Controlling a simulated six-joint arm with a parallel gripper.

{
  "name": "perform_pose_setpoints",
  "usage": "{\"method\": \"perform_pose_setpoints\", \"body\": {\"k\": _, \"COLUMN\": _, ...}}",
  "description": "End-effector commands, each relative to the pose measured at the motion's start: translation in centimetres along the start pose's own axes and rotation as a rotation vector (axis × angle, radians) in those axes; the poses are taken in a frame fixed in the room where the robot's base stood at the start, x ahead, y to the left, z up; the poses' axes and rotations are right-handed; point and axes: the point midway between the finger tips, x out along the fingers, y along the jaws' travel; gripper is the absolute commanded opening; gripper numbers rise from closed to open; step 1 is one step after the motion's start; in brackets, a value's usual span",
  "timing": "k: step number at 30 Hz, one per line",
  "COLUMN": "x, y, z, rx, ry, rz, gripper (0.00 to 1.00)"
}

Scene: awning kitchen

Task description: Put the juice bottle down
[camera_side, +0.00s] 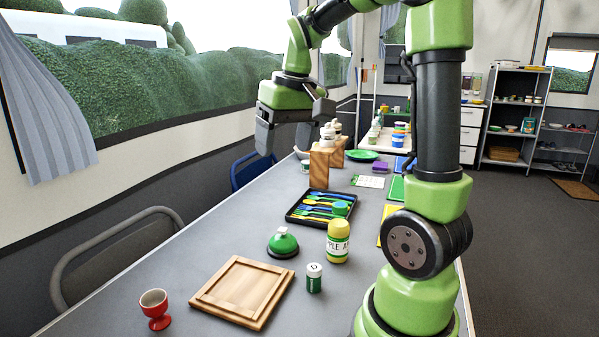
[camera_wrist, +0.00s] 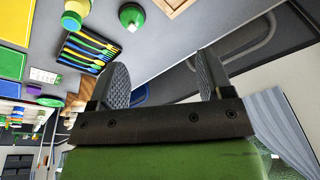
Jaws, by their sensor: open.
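My gripper (camera_side: 284,143) is open, high above the far left edge of the table and well apart from the bottle. In the wrist view the two ridged fingers (camera_wrist: 163,75) are spread with nothing between them.
A red egg cup (camera_side: 155,309) stands front left. Bare table lies left of the tray.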

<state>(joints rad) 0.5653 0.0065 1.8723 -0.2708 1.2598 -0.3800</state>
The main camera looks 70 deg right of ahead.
Motion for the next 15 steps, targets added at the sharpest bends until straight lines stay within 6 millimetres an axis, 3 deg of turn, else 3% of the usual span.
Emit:
{"method": "perform_pose_setpoints", "body": {"k": 1, "x": -1.1, "y": -2.4, "z": 1.9, "rx": -0.044, "ry": 0.056, "rz": -0.035, "gripper": 0.73}}
{"method": "perform_pose_setpoints", "body": {"k": 3, "x": -2.0, "y": -4.7, "z": 4.4, "rx": -0.08, "ry": 0.118, "rz": -0.092, "gripper": 0.73}}
{"method": "perform_pose_setpoints", "body": {"k": 6, "x": -2.8, "y": -7.0, "z": 8.2, "rx": -0.124, "ry": 0.193, "rz": -0.182, "gripper": 0.73}}
{"method": "perform_pose_setpoints", "body": {"k": 10, "x": -3.0, "y": -8.4, "z": 12.0, "rx": -0.159, "ry": 0.254, "rz": -0.29, "gripper": 0.73}}
{"method": "perform_pose_setpoints", "body": {"k": 15, "x": -2.8, "y": -8.9, "z": 14.6, "rx": -0.177, "ry": 0.284, "rz": -0.373, "gripper": 0.73}}
